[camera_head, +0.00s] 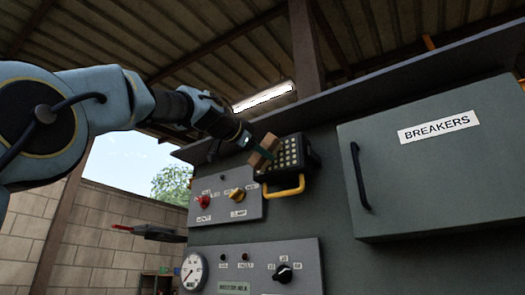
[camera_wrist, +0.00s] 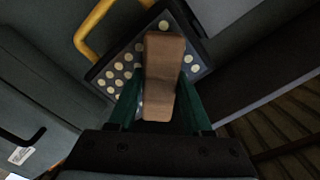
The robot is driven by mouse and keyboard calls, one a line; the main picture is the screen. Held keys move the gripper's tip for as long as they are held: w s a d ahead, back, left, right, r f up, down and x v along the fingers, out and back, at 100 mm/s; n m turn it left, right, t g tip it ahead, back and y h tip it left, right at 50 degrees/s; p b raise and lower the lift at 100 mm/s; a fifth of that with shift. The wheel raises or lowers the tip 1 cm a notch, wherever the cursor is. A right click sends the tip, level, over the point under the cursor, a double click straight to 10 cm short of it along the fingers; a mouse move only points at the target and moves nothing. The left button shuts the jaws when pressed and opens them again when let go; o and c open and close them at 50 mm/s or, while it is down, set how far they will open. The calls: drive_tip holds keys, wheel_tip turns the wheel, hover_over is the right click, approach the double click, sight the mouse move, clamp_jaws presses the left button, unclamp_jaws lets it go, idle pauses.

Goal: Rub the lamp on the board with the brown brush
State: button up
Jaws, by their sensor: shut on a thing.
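The lamp (camera_head: 289,152) is a dark work light with rows of pale round LEDs and a yellow handle. It is mounted tilted at the upper part of the grey cabinet, above the small switch panel. It also shows in the wrist view (camera_wrist: 118,74), behind the brush. My gripper (camera_head: 257,151), with green fingers, is shut on the brown brush (camera_wrist: 164,65), a block-like piece. In the head view the brush (camera_head: 268,143) is at the lamp's left edge. In the wrist view it covers part of the LED face. I cannot tell whether they touch.
A switch panel (camera_head: 222,208) with red and yellow knobs sits below the lamp. A gauge panel (camera_head: 255,270) is lower. The breakers door (camera_head: 440,165) with a black handle stands at right. An overhanging ledge (camera_head: 400,82) runs above the cabinet. Open air lies left of it.

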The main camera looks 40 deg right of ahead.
drive_tip(key=shift+b+v, duration=1.8)
drive_tip(key=shift+v, duration=1.15)
drive_tip(key=shift+a, duration=0.1)
drive_tip(key=shift+b+v, duration=0.85)
drive_tip(key=shift+v, duration=0.55)
